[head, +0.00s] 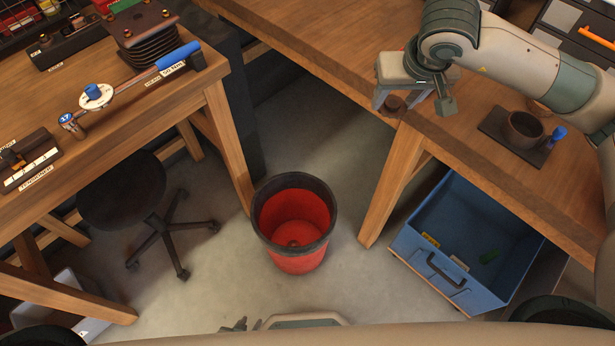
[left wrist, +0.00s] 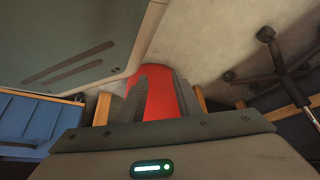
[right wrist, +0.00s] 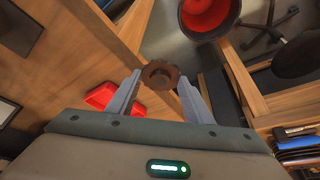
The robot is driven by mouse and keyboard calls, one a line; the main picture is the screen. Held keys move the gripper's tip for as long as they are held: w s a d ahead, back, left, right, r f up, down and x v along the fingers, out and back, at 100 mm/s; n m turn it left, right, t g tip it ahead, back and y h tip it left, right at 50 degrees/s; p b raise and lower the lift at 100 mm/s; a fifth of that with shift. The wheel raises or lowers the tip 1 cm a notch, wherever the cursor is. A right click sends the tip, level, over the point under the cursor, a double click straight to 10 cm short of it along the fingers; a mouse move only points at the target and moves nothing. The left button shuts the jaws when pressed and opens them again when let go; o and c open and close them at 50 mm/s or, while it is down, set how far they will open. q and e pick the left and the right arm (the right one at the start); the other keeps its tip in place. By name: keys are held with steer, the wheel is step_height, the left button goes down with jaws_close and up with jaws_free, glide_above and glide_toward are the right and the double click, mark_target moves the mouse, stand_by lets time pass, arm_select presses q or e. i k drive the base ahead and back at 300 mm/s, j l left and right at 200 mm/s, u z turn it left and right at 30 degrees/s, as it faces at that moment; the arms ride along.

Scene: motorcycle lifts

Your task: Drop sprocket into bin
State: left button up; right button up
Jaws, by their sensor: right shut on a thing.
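The brown toothed sprocket (head: 393,104) is between the fingertips of my right gripper (head: 400,97), at the corner of the right-hand workbench in the head view. In the right wrist view the sprocket (right wrist: 160,75) sits gripped between both fingers. The red bin (head: 295,222) with a black rim stands upright on the floor, left of and below my right gripper in the head view. A small dark round thing lies at its bottom. My left gripper (left wrist: 160,95) is open and empty, with the bin's red wall behind it in the left wrist view.
The right workbench (head: 470,125) carries a dark cup (head: 524,130) on a mat. A blue crate (head: 470,245) stands under it. The left workbench (head: 120,85) holds tools, with a black stool (head: 122,190) below. Bare floor lies around the bin.

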mark_target(302, 243)
steer(key=j+z, duration=0.15)
steer(key=j, duration=0.4)
steer(key=k+j+z, duration=0.15)
steer(key=j, duration=0.45)
steer(key=j+z, duration=0.2)
steer(key=j, duration=0.35)
